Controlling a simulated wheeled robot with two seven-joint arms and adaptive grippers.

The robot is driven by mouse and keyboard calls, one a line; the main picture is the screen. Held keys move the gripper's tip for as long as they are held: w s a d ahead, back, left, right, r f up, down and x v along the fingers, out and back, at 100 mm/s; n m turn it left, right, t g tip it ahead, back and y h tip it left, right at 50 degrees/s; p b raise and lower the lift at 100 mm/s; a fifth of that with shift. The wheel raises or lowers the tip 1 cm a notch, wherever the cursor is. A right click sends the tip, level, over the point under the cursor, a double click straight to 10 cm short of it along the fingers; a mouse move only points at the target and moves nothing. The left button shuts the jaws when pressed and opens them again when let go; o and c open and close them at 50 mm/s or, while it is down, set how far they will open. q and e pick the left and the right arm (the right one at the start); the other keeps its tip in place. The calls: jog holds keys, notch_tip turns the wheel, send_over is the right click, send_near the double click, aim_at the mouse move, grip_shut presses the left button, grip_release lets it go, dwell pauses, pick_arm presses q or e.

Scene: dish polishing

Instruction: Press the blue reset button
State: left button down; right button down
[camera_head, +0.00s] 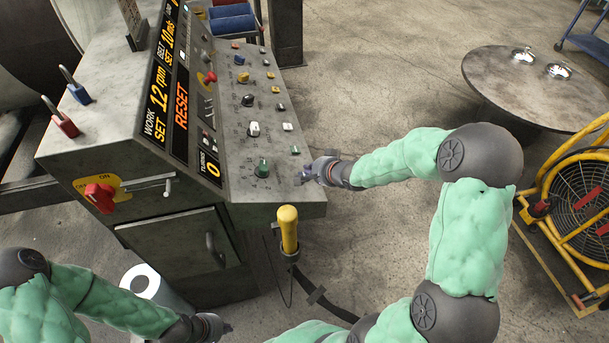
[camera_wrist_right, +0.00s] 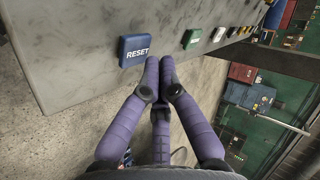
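The blue button marked RESET (camera_wrist_right: 134,51) is at the edge of the grey control panel (camera_head: 238,190), to the left of the fingertips in the right wrist view. In the head view I cannot make it out clearly beside my right gripper. My right gripper (camera_head: 309,174) is at the panel's near right corner. Its purple fingers (camera_wrist_right: 160,62) are together with nothing between them. The tips are close beside the button's lower right corner; I cannot tell whether they touch. My left gripper (camera_head: 222,327) is low at the bottom, near a white roll, its fingers too small to read.
A green button (camera_wrist_right: 191,39) and further controls line the panel. The display (camera_head: 181,105) reads RESET in orange. A yellow-handled lever (camera_head: 288,230) stands below the panel's near edge. A round table (camera_head: 500,75) and yellow fan (camera_head: 575,205) stand right; the floor between is open.

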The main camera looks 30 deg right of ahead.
jog(key=shift+f, duration=0.1)
jog(key=shift+a+f, duration=0.15)
jog(key=shift+f, duration=0.15)
jog(key=shift+a+f+b, duration=0.2)
jog(key=shift+f+b, duration=0.25)
jog(key=shift+b, duration=0.1)
dwell(0.9)
dwell(0.3)
jog(key=shift+d+r+p, duration=0.35)
jog(key=shift+r+p, duration=0.55)
jog(key=shift+p, duration=0.55)
jog(key=r+p, duration=0.1)
jog(key=p, duration=0.1)
jog(key=d+r+p, duration=0.1)
jog(key=r+p, duration=0.2)
jog(key=p, duration=0.1)
jog(key=shift+s+d+r+p, duration=0.2)
jog(key=shift+d+r+p, duration=0.1)
jog(key=shift+r+p, duration=0.1)
jog(key=shift+f, duration=0.1)
